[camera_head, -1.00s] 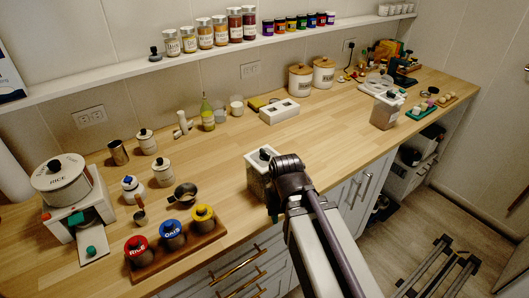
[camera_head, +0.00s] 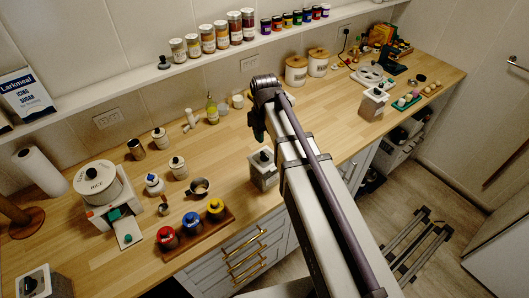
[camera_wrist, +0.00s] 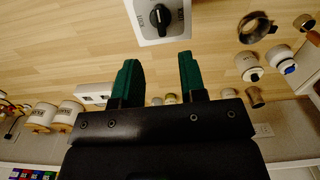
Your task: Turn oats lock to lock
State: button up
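A pale canister (camera_head: 264,172) with a black knob on its white top stands near the counter's front edge, left of my arm. In the wrist view its square top (camera_wrist: 147,35) shows at the upper edge, with the black knob (camera_wrist: 159,17) in the middle and lettering on both sides. The right-hand lettering looks like "LOCK". I cannot clearly tell which way the knob points or read a contents name. My gripper (camera_wrist: 158,62) is open, its two green fingers apart with nothing between. The knob lies beyond the fingertips, not touched. In the head view my arm mostly hides the gripper.
Similar knobbed canisters stand at the right (camera_head: 373,103) and lower left (camera_head: 38,284). A wooden rack (camera_head: 185,252) holds red, blue and yellow-lidded jars; the blue lid (camera_head: 191,220) seems marked "Oats". A rice dispenser (camera_head: 98,184) stands left. Counter behind the near canister is fairly clear.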

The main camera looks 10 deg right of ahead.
aim_at(265, 154)
notch_tip(265, 154, down, 10)
jog(key=b, duration=0.8)
jog(key=shift+r, duration=0.3)
jog(key=shift+c, duration=0.4)
grip_shut()
